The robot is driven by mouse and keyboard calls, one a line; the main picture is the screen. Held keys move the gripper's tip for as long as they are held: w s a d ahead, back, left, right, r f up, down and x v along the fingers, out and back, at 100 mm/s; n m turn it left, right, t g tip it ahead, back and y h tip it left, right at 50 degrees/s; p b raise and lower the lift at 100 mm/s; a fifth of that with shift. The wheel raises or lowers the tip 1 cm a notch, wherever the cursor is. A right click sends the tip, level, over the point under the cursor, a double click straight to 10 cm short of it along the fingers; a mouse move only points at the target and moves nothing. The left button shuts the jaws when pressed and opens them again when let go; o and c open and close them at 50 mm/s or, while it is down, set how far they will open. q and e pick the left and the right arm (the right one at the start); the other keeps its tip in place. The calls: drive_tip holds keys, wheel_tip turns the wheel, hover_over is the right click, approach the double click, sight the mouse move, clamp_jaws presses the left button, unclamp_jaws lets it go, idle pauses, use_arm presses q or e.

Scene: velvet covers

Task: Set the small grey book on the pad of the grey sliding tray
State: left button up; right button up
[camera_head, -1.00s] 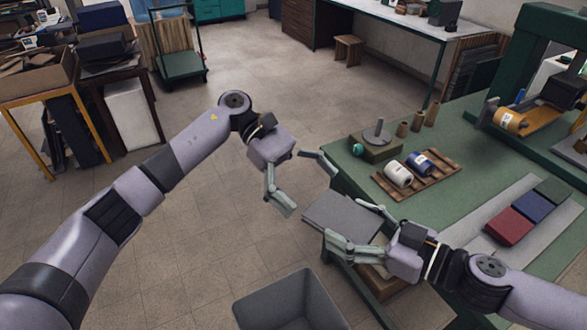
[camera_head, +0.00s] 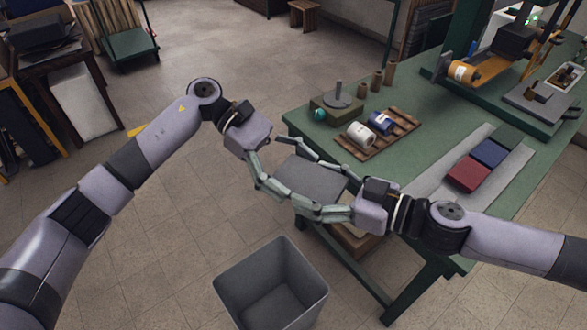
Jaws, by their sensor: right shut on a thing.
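The small grey book (camera_head: 312,178) is held level in the air at the near left corner of the green table. My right gripper (camera_head: 318,188) is shut on it from the right, with fingers along its near and far edges. My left gripper (camera_head: 290,169) is open at the book's left side, its fingers spread around that end; I cannot tell whether they touch it. A grey tray (camera_head: 524,108) lies at the green press at the upper right, with a darker block-like part on it. I cannot make out its pad clearly.
The green table (camera_head: 420,165) bears a wooden rack (camera_head: 398,138) with white and blue spools, and a grey strip with red (camera_head: 468,174), blue and green blocks. The green press (camera_head: 470,40) stands at the back right. A grey bin (camera_head: 272,290) stands on the floor in front.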

sight(340, 195)
use_arm(q)
drive_tip(key=c, duration=0.8)
use_arm(e)
drive_tip(key=o, duration=1.3)
drive_tip(key=shift+s+d, duration=0.15)
drive_tip(key=shift+d, duration=0.35)
drive_tip(key=v, duration=0.5)
drive_tip(key=shift+s+d, duration=0.15)
drive_tip(key=shift+d, duration=0.05)
drive_tip(key=shift+v, duration=2.7)
